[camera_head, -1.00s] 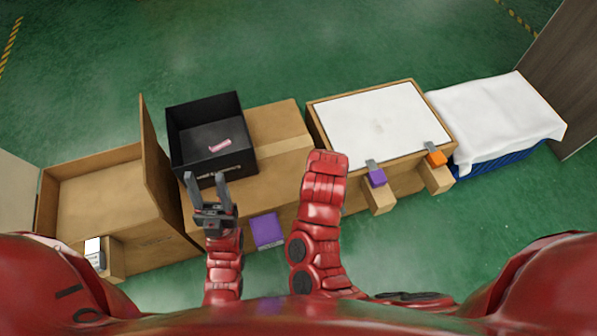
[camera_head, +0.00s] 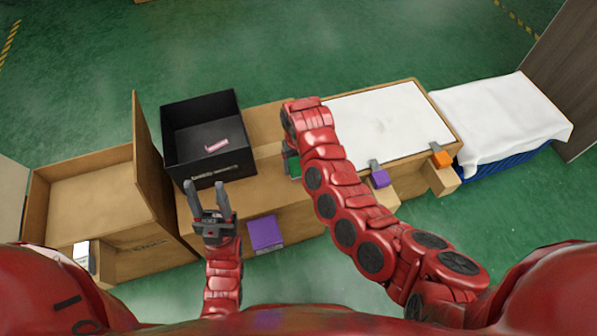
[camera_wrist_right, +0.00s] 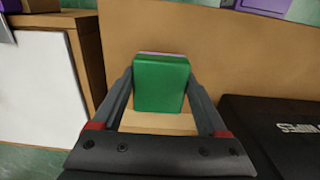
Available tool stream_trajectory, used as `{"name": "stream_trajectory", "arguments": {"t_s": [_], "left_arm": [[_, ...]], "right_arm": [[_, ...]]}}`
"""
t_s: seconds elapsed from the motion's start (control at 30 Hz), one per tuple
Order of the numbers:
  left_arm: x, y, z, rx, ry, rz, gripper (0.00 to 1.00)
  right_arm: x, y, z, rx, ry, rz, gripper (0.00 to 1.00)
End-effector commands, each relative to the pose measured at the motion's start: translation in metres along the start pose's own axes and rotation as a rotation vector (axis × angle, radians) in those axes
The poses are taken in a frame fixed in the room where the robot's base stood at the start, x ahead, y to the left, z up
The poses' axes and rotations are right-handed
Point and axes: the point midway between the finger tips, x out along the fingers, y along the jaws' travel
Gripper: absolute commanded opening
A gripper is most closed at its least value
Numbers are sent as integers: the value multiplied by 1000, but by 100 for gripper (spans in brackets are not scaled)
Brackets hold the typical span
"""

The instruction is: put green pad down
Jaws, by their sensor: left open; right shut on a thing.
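The green pad (camera_wrist_right: 161,84) is a small green block between the fingers of my right gripper (camera_wrist_right: 161,90) in the right wrist view. The gripper is shut on it. In the head view a small part of the green pad (camera_head: 294,166) shows beside my right arm, over the brown cardboard box (camera_head: 262,176); most of it is hidden by the arm. I cannot tell whether the pad touches the box. My left gripper (camera_head: 212,199) is open and empty, in front of the black bin.
A black bin (camera_head: 236,111) with a pink item (camera_head: 217,145) stands left of the pad. An open wooden box (camera_head: 85,185) is at the far left. A white-topped box (camera_head: 385,118) with purple (camera_head: 380,178) and orange (camera_head: 441,159) levers stands right. A purple patch (camera_head: 265,232) is on the cardboard box's front.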

Motion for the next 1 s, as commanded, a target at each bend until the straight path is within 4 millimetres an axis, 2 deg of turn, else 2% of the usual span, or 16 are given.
{"name": "stream_trajectory", "arguments": {"t_s": [0.07,0.3,0.67,0.7,0.8,1.0], "left_arm": [[-2,0,0,0,0,0,50],[-13,1,2,0,0,0,50],[-12,1,2,0,0,0,50],[-12,1,2,0,0,0,50],[-12,1,2,0,0,0,50],[-12,1,2,0,0,0,50]], "right_arm": [[4,0,0,0,-1,1,0],[35,1,0,2,-2,1,0],[38,1,0,2,-1,0,0],[38,1,0,3,-1,0,83],[38,1,0,3,-1,0,100],[37,1,0,2,-1,0,100]]}}
